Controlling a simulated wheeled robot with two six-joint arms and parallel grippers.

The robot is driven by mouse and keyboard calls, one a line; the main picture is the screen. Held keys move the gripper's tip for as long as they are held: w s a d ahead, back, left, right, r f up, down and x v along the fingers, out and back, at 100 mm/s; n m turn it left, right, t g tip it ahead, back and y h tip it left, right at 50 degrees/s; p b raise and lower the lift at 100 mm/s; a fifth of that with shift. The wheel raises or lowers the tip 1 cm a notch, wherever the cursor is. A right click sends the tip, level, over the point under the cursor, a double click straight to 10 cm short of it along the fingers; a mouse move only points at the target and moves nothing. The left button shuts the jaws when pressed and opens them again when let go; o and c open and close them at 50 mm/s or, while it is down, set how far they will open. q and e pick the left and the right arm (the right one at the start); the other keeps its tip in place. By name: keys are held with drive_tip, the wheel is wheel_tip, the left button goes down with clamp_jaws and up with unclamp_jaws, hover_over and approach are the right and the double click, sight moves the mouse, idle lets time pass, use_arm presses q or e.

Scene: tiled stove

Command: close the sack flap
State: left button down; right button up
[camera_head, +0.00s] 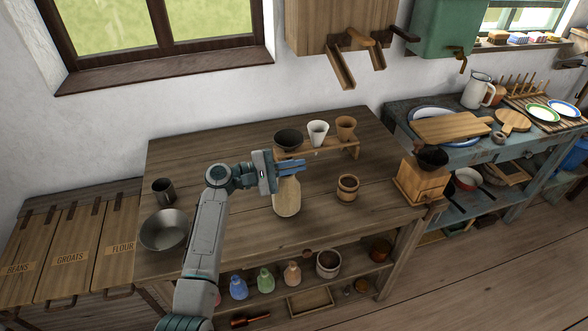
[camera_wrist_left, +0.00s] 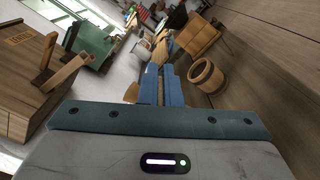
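A pale tan, bottle-shaped thing, seemingly the sack (camera_head: 287,198), is on the wooden table in the head view. My left gripper (camera_head: 291,168) is over its upper end, with its blue fingers close together. The fingers cover part of that end, so I cannot make out the flap or tell whether they touch it. In the left wrist view the blue fingers (camera_wrist_left: 162,86) lie side by side with almost no gap, and I see nothing held between them. My right gripper is not in view.
A small wooden rack holding a dark bowl (camera_head: 288,139), a white cup (camera_head: 318,133) and a brown cup (camera_head: 346,128) stands just behind. A wooden mug (camera_head: 347,188) stands to the right, with a grinder (camera_head: 421,182) beyond. A metal bowl (camera_head: 164,230) is at the left.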

use_arm(q)
drive_tip(key=shift+s+d+f+m+b, duration=0.1)
drive_tip(key=shift+s+f+m+b, duration=0.15)
drive_tip(key=shift+f+m+b, duration=0.7)
drive_tip(key=shift+r+m+b, duration=0.25)
drive_tip(key=shift+b, duration=0.15)
drive_tip(key=shift+r, duration=0.1)
drive_tip(key=c, duration=1.6)
unclamp_jaws()
drive_tip(key=shift+s, duration=0.15)
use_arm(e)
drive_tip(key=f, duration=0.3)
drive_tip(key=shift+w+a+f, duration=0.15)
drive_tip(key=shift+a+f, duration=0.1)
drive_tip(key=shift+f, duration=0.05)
